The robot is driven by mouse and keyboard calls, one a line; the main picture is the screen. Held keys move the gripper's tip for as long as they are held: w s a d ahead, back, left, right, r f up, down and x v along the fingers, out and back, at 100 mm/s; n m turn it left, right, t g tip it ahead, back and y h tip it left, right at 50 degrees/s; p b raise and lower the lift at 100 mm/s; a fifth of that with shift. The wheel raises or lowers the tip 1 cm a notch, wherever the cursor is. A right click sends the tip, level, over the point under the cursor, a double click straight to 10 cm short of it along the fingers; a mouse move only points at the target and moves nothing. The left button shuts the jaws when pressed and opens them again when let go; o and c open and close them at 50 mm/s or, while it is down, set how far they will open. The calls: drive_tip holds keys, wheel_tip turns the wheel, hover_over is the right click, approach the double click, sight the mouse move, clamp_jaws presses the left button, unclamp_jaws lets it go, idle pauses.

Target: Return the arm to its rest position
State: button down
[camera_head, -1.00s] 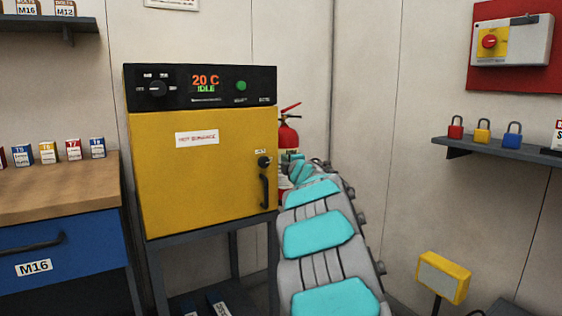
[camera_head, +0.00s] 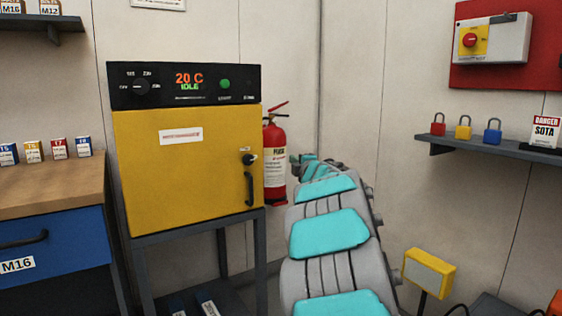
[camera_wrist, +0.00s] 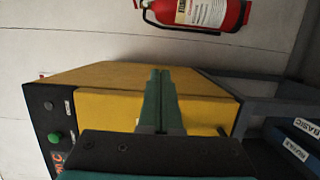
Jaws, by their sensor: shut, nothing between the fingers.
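My arm, grey with turquoise pads, reaches forward from the bottom of the head view. My gripper (camera_wrist: 160,75) shows in the wrist view with its two green fingers together and nothing between them. In that view the fingers overlap the yellow oven beyond them; the gap between them and the oven cannot be told. In the head view the end of the arm (camera_head: 312,162) is small and lies right of the oven, in front of the wall corner. The fingers cannot be made out clearly there.
The yellow oven (camera_head: 188,185) stands on a dark frame, door shut, its display reading 20 C IDLE. A red fire extinguisher (camera_head: 274,160) is beside it. A workbench (camera_head: 50,185) is at left, a padlock shelf (camera_head: 500,150) at right, and a yellow-framed panel (camera_head: 428,272) low at right.

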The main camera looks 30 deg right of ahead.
drive_tip(key=shift+s+d, duration=1.55)
drive_tip(key=shift+s, duration=0.05)
drive_tip(key=s+a+f+m+g, duration=0.75)
drive_tip(key=s+a+f, duration=0.35)
drive_tip(key=s+a, duration=0.2)
drive_tip(key=s+a+f+m+g, duration=0.6)
drive_tip(key=s+a+f+m, duration=0.3)
drive_tip(key=s+a, duration=0.4)
drive_tip(key=s+a+f+g+y, duration=0.2)
drive_tip(key=s+a+f, duration=0.2)
drive_tip(key=s+a, duration=0.4)
drive_tip(key=s+a+f+n+g+y, duration=0.1)
drive_tip(key=s+a+f+g+y, duration=0.1)
drive_tip(key=s+a, duration=0.6)
drive_tip(key=s+f+g, duration=0.1)
drive_tip(key=s+f, duration=0.1)
drive_tip(key=s, duration=0.4)
drive_tip(key=shift+f+g, duration=0.35)
drive_tip(key=shift+s, duration=0.1)
